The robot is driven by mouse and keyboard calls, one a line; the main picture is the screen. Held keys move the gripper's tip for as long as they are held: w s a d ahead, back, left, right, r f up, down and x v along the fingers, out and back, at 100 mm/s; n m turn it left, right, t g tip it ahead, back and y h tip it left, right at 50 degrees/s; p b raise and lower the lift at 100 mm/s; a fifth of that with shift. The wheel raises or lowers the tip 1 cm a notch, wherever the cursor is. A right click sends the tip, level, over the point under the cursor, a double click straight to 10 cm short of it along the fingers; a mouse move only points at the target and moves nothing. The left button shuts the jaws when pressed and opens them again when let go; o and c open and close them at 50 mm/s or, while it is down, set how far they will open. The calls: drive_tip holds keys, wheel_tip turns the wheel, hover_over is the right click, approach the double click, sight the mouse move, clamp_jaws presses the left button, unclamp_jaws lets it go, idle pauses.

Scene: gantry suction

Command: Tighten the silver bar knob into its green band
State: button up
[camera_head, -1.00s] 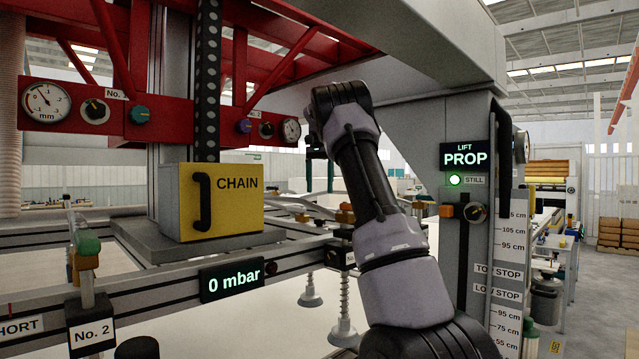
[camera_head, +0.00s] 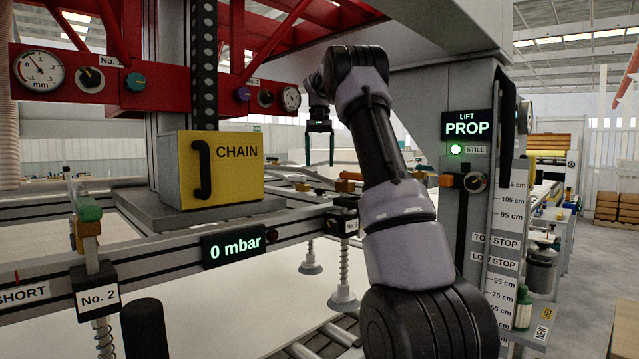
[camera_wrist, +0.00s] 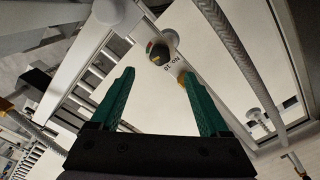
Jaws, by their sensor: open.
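My gripper (camera_head: 320,162) is open and empty, with its dark green fingers pointing down beyond the beam in the head view. In the wrist view my gripper (camera_wrist: 157,74) frames a pale surface between its spread fingers. A small dark round knob (camera_wrist: 163,52) with red and green marks at its edge and a yellowish bar stands just beyond the fingertips there, apart from them. A printed label lies beside it. I cannot tell whether this knob is the silver bar knob, and no silver bar shows clearly in the head view.
A yellow CHAIN box (camera_head: 221,167) stands on the grey beam, with a 0 mbar display (camera_head: 233,246) in front. The LIFT PROP column (camera_head: 470,230) is close right of my arm. A braided hose (camera_wrist: 230,55) runs right of the fingers in the wrist view.

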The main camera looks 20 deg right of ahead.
sight(319, 188)
wheel_tip(319, 188, down, 8)
drive_tip(key=shift+f, duration=0.15)
idle(0.3)
